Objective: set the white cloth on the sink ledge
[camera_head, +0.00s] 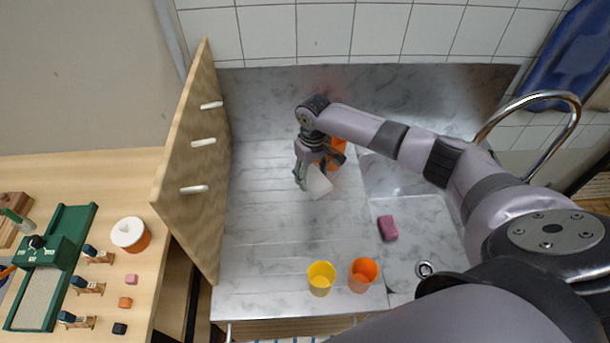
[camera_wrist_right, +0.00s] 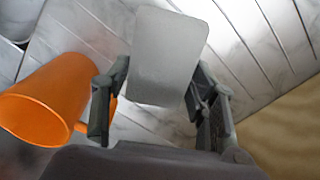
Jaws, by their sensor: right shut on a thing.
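The white cloth (camera_head: 319,185) is a small pale flat piece at my right gripper (camera_head: 316,172), over the ribbed marble drainboard of the sink ledge (camera_head: 265,225). In the right wrist view the cloth (camera_wrist_right: 166,55) is a stiff-looking rectangle with rounded corners, between the two fingers of my right gripper (camera_wrist_right: 160,70). The gripper is shut on it. I cannot tell whether its lower edge touches the ledge. My left gripper is not in view.
An orange mug (camera_wrist_right: 50,98) stands close beside the right gripper, partly hidden in the head view (camera_head: 338,150). A yellow cup (camera_head: 321,278) and another orange cup (camera_head: 363,275) stand at the front. A wooden pegged panel (camera_head: 195,150) rises left.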

